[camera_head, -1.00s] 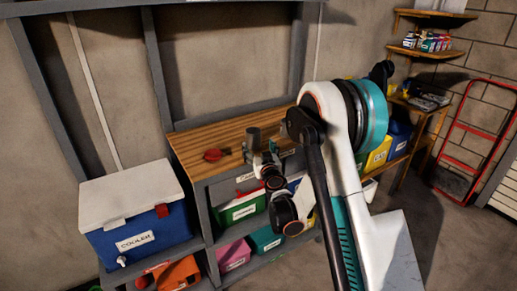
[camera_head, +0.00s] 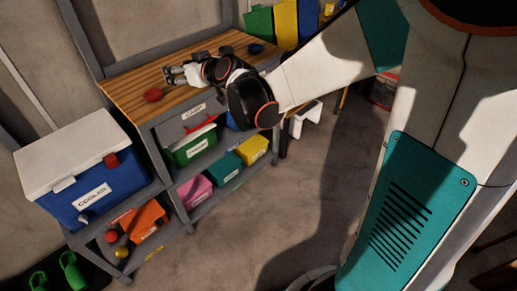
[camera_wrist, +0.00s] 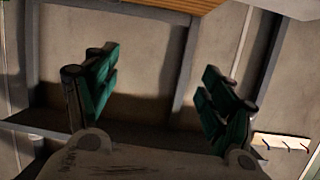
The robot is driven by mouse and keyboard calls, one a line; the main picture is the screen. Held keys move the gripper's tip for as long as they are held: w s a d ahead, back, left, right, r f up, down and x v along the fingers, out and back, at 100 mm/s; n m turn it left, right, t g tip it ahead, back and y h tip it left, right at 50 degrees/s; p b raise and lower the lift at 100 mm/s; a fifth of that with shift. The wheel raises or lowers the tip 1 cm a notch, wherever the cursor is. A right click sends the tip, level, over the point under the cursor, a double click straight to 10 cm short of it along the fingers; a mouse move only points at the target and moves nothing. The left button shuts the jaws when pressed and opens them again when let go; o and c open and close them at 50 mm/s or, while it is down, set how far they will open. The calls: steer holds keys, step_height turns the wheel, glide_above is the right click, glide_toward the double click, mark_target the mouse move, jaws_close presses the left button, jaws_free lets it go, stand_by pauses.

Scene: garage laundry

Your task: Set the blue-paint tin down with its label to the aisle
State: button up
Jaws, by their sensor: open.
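I cannot make out a tin with a readable label in either current view. A small dark blue round thing (camera_head: 255,48) sits at the far end of the wooden workbench (camera_head: 125,86); it is too small to tell what it is. My gripper (camera_head: 172,75) is over the bench top in the head view, its fingers pointing left towards the wall side. In the wrist view my gripper (camera_wrist: 160,95) is open, its two green-padded fingers wide apart. Nothing shows between them but wall and grey studs.
A blue cooler (camera_head: 100,185) with a white lid stands left. Shelves below hold a green bin (camera_head: 190,148), an orange bin (camera_head: 145,220) and others. Floor (camera_head: 250,215) in front is clear.

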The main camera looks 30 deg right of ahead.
steer(key=s+d+f+m+g+h, duration=0.1)
steer(key=s+d+g, duration=0.1)
steer(key=s, duration=0.9)
steer(key=s+d+f+m+g+h, duration=0.1)
steer(key=s+d+f+g, duration=0.1)
steer(key=s, duration=0.9)
steer(key=s+d+f+g+h, duration=0.2)
steer(key=s+g, duration=0.1)
steer(key=s, duration=0.8)
steer(key=shift+d+f+m, duration=0.15)
steer(key=shift+f+m, duration=0.05)
steer(key=shift+m, duration=0.2)
